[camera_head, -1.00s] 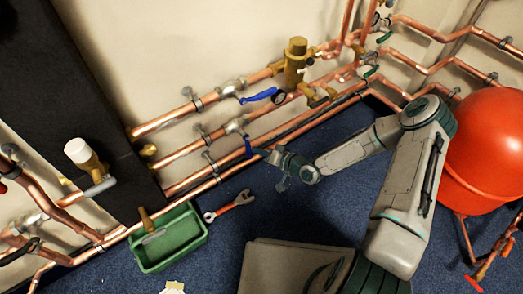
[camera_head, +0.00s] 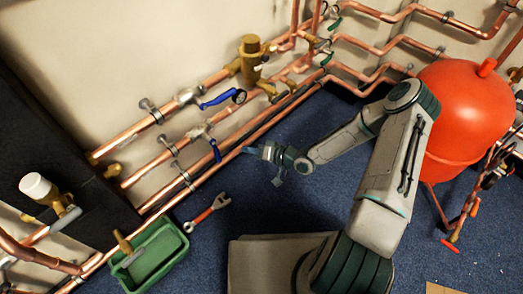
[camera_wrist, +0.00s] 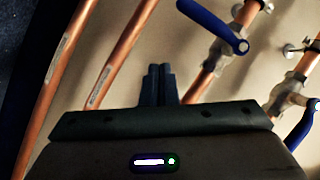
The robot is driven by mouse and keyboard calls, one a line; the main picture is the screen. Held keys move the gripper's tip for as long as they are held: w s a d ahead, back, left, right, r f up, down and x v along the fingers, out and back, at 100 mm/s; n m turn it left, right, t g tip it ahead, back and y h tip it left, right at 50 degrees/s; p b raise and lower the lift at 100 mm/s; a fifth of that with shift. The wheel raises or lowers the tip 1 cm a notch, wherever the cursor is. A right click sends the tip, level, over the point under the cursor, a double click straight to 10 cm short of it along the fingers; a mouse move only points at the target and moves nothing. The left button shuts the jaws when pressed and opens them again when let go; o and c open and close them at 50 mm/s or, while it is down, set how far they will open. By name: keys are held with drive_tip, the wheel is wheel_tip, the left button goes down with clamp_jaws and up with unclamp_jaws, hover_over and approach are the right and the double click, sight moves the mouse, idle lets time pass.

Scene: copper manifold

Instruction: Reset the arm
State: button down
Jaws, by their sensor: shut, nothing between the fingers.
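My gripper (camera_head: 254,150) is at the end of my bent arm, in front of the copper pipes. In the wrist view the two dark fingers (camera_wrist: 158,85) are together with nothing between them. Copper pipes (camera_wrist: 120,50) run behind the fingers, and a blue lever handle (camera_wrist: 213,24) is to their upper right. In the head view the lower blue valve handle (camera_head: 215,150) is left of my gripper, and the upper blue handle (camera_head: 217,100) is above it. I cannot tell the exact gap between the fingers and the pipes.
A green tray (camera_head: 178,243) and a red-handled wrench (camera_head: 207,212) lie on the blue floor at the left. A red-orange tank (camera_head: 465,110) stands close to my arm at the right. A brass fitting (camera_head: 250,60) is on the pipes. Blue carpet (camera_head: 340,205) is clear below my forearm.

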drive_tip(key=w+d+r+n+g+h+p, duration=0.1)
drive_tip(key=d+r+n+h+p, duration=0.1)
drive_tip(key=d+r+h+p, duration=0.9)
drive_tip(key=s+d+r+m+h+p, duration=0.1)
drive_tip(key=d+r+p, duration=0.35)
drive_tip(key=r, duration=0.75)
drive_tip(key=s+d+r+h+p, duration=0.15)
drive_tip(key=d+r+p, duration=0.3)
drive_tip(key=r, duration=0.75)
drive_tip(key=s+d+r+m+g+h+p, duration=0.1)
drive_tip(key=s+r+p, duration=0.3)
drive_tip(key=r, duration=0.6)
drive_tip(key=s+d+r+m+g+h+p, duration=0.1)
drive_tip(key=s+r+p, duration=0.3)
drive_tip(key=r, duration=0.5)
drive_tip(key=s+a+r+y+p, duration=0.1)
drive_tip(key=s+a+r+p, duration=0.1)
drive_tip(key=s+r, duration=0.4)
drive_tip(key=s+a+r+m+y+p, duration=0.1)
drive_tip(key=s+a+r+p, duration=0.2)
drive_tip(key=s+r+p, duration=0.2)
wheel_tip(320, 180, up, 3)
drive_tip(key=shift+s+r+g, duration=0.1)
drive_tip(key=shift+s+g, duration=0.2)
drive_tip(key=shift+s, duration=0.35)
